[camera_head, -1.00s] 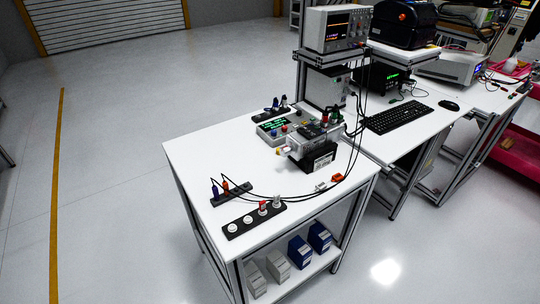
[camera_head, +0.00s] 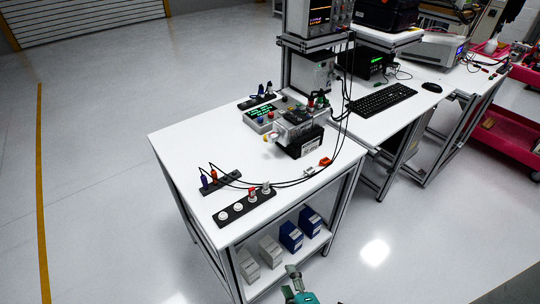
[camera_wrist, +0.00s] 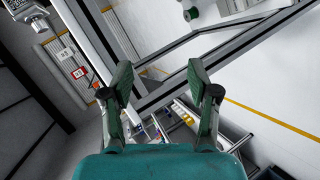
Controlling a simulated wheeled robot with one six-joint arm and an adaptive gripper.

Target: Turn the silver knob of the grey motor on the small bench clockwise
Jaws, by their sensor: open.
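The grey motor (camera_head: 294,128) sits on a black block (camera_head: 306,147) on the white bench (camera_head: 172,148). Its silver knob (camera_head: 270,138) appears to be at the motor's left end, small and hard to make out. My gripper (camera_head: 292,272) shows at the bottom edge of the head view, in front of the bench's lower shelf and well away from the motor. In the wrist view my gripper (camera_wrist: 161,82) is open with nothing between its fingers. I cannot pick out the motor or knob in the wrist view.
A black strip with round knobs (camera_head: 246,208) and a strip with plugs and cables (camera_head: 221,182) lie at the bench's near left. Blue boxes (camera_head: 291,236) stand on the lower shelf. Open floor lies left.

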